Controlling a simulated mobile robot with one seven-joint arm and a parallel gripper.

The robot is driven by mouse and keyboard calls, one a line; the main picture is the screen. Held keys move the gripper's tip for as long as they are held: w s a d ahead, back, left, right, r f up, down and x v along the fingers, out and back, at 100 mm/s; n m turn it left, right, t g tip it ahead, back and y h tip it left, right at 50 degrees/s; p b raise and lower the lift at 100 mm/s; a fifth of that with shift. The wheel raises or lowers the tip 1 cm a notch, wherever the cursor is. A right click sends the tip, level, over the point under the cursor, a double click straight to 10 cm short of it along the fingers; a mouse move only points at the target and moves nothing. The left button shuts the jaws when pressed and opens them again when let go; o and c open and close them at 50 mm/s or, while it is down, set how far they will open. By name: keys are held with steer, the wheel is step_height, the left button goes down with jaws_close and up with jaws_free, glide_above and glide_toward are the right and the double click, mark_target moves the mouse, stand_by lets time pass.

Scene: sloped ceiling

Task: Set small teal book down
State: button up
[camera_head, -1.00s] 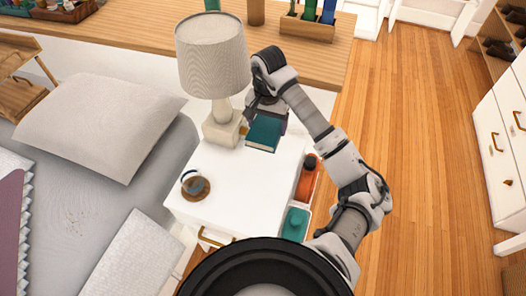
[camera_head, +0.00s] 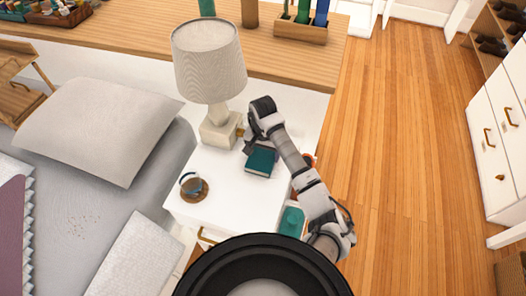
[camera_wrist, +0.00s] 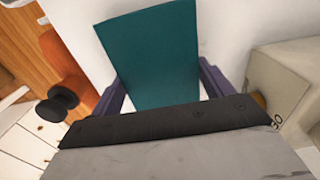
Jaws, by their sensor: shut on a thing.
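The small teal book (camera_head: 261,162) is at the far end of the white nightstand top (camera_head: 225,205), just right of the lamp base. My gripper (camera_head: 254,146) is at its far edge. In the wrist view the teal book (camera_wrist: 155,55) lies between the two purple fingers of my gripper (camera_wrist: 160,88), which are shut on its sides. The white surface shows beyond the book. Whether the book touches the nightstand top or hangs slightly above it, I cannot tell.
A lamp (camera_head: 212,75) with a pale square base stands left of the book. A cup on a round coaster (camera_head: 193,187) sits at the nightstand's left. A teal object (camera_head: 292,222) is in the open side at the right. The nightstand's front middle is clear.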

mark_target(263, 154)
steer(key=shift+f, duration=0.15)
steer(key=o, duration=1.1)
steer(key=shift+c, duration=0.2)
step_height(263, 154, up, 12)
steer(key=b, duration=0.3)
steer(key=shift+r, duration=0.2)
